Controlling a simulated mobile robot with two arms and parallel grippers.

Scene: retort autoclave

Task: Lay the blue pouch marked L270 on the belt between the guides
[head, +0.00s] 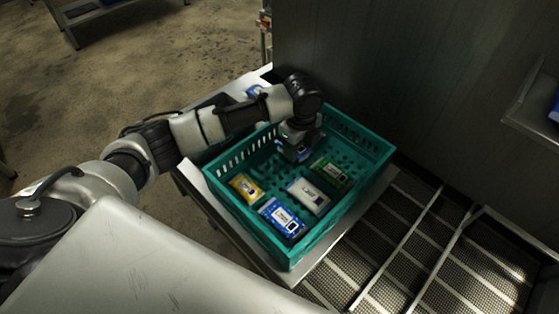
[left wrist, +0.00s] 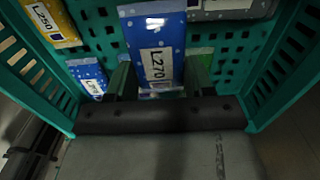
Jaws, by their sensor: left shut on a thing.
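My left gripper (head: 296,152) reaches down into the teal crate near its far side. In the left wrist view its two fingers (left wrist: 158,82) are shut on a blue pouch (left wrist: 153,45) with a white label reading L270. In the head view this pouch is mostly hidden by the gripper; a bit of blue shows below it. A dark mesh surface (head: 390,268) with long metal bars (head: 440,255) lies right of the crate; it looks like the belt with guides. My right gripper is not in view.
The teal crate (head: 327,240) stands on a pale table (head: 318,274). It also holds a yellow pouch (head: 246,188), another blue pouch (head: 282,217), a white pouch (head: 308,195) and a green pouch (head: 332,174). A dark metal wall (head: 400,90) rises behind. The visible mesh looks clear.

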